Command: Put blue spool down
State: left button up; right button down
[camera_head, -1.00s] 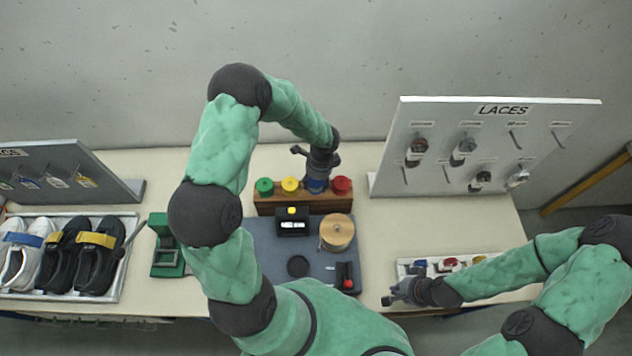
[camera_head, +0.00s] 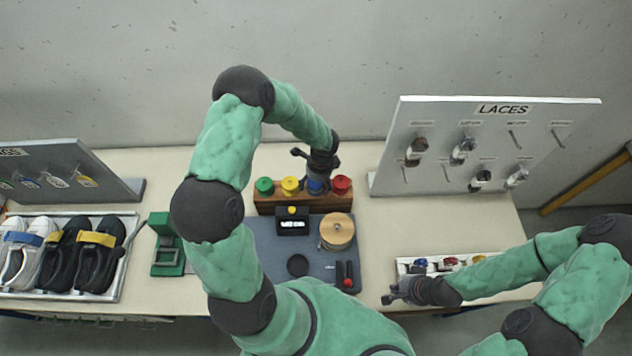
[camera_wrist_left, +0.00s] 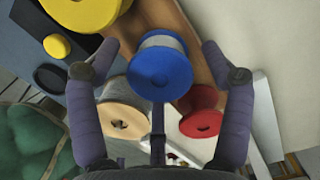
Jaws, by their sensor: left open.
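The blue spool (camera_wrist_left: 160,74) stands on the wooden spool rack (camera_head: 278,207), between the yellow spool (camera_head: 290,185) and the red spool (camera_head: 342,185). In the head view my left gripper (camera_head: 316,186) is over the blue spool and mostly hides it; a bit of blue shows below the jaws. In the left wrist view the fingers (camera_wrist_left: 160,60) are spread on either side of the blue spool, with gaps to it. My right gripper (camera_head: 396,293) is at the front right beside a white tray; its jaw state is too small to make out.
A green spool (camera_head: 264,186) stands at the rack's left end. A grey mat (camera_head: 262,232) in front holds a wooden spool (camera_head: 337,231) and a black device (camera_head: 292,222). The LACES board (camera_head: 440,125) stands at right, a shoe tray (camera_head: 122,290) at left.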

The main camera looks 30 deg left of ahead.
pick_arm(q)
notch_tip(320, 180, up, 12)
jog(key=d, duration=0.1)
jog(key=shift+w+d, duration=0.15)
jog(key=shift+w, duration=0.05)
dwell(0.7)
